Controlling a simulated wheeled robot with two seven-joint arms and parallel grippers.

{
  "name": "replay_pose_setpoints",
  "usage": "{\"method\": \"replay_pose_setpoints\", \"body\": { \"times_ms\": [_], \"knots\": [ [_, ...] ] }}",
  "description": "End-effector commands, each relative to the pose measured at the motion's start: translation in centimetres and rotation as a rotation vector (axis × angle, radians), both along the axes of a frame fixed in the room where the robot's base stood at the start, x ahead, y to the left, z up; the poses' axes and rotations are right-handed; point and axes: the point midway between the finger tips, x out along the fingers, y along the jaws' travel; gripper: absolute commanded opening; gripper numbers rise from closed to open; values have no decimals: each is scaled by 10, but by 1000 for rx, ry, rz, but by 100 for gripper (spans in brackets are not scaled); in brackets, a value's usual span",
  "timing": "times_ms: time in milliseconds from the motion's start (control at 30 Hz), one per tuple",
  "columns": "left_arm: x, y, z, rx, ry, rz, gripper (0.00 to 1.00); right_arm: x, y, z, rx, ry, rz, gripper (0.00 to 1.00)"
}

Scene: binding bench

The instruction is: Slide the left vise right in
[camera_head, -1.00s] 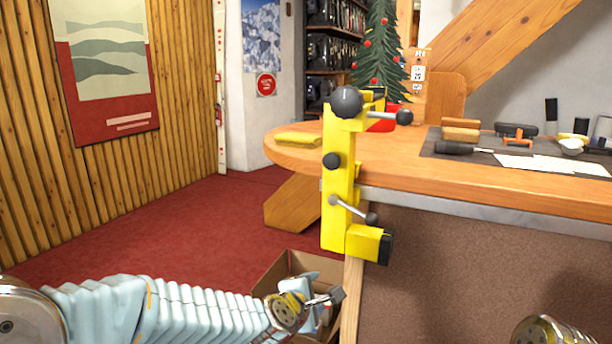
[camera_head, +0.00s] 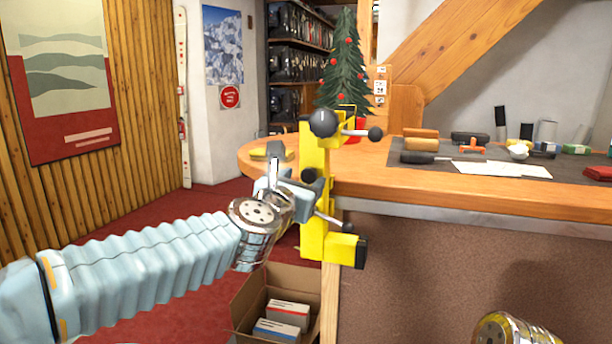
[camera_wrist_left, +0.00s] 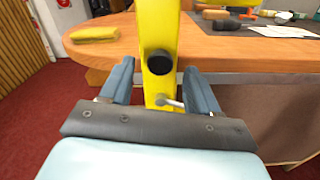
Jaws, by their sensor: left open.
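The left vise (camera_head: 314,232) is a tall yellow bar with black knobs and grey handles, upright at the left end of the wooden bench (camera_head: 450,193). Its lower yellow jaw with a black pad sticks out to the right below the bench top. My left gripper (camera_head: 293,180) is open at the bar's left side, around mid-height. In the left wrist view its two blue-grey fingers (camera_wrist_left: 158,78) stand on either side of the yellow bar (camera_wrist_left: 158,30), with the black knob between them. I cannot tell whether they touch it. My right gripper is out of view.
An open cardboard box (camera_head: 262,332) with small packets stands on the red floor below the vise. A yellow cloth-like item (camera_head: 262,153) and a small decorated tree (camera_head: 343,75) are on or near the bench. Tools and papers (camera_head: 500,170) lie farther right.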

Motion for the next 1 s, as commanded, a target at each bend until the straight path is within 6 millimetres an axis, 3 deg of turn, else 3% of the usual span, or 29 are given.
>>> {"method": "replay_pose_setpoints", "body": {
  "times_ms": [200, 533, 933, 1000],
  "knots": [
    [25, -8, 0, 2, 0, 0, 61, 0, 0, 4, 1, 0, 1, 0],
    [28, -9, 0, 1, 0, -1, 61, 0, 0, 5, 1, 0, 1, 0],
    [28, -9, 0, 2, 0, -1, 1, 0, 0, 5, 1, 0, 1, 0],
    [28, -9, 0, 2, 0, -1, 0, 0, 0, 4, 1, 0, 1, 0]
  ]
}}
